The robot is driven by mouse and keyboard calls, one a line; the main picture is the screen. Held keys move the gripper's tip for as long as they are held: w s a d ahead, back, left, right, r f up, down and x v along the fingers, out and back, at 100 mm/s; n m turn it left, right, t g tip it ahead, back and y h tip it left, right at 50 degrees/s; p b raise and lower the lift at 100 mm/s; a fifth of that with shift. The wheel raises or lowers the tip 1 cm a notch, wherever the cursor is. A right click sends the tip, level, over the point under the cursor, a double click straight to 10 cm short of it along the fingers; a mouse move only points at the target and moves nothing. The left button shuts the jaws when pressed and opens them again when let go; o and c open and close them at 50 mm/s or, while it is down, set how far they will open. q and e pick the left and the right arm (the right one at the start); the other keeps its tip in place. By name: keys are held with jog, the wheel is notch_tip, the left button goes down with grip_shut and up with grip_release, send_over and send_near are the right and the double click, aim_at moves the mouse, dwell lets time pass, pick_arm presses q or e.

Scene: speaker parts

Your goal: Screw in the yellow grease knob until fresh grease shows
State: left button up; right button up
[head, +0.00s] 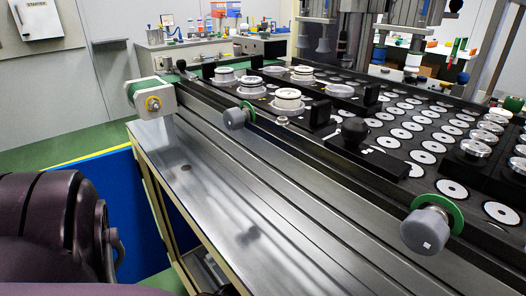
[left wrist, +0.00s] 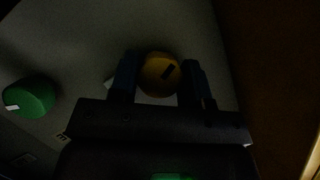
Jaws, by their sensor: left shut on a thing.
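The yellow grease knob (left wrist: 158,80) shows in the left wrist view as a round yellow cap with a dark mark on its face. It sits against a dim grey panel (left wrist: 85,50). My left gripper (left wrist: 160,66) has one dark finger on each side of the knob and is shut on it. The picture is dark, so how deep the knob sits and any grease are not visible. Neither the knob nor the left gripper shows in the head view. My right gripper is in neither view.
A green knob (left wrist: 30,97) with a white mark is left of the yellow one. A brown surface (left wrist: 275,60) lies to the right. The head view shows a conveyor line (head: 290,180) with speaker parts, grey side knobs (head: 427,230) and a workbench (head: 190,45) behind.

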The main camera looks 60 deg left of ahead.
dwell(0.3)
pick_arm(q)
jog(key=o, duration=0.9)
jog(key=p+v, duration=0.3)
jog(key=v, duration=0.8)
jog(key=shift+f, duration=0.1)
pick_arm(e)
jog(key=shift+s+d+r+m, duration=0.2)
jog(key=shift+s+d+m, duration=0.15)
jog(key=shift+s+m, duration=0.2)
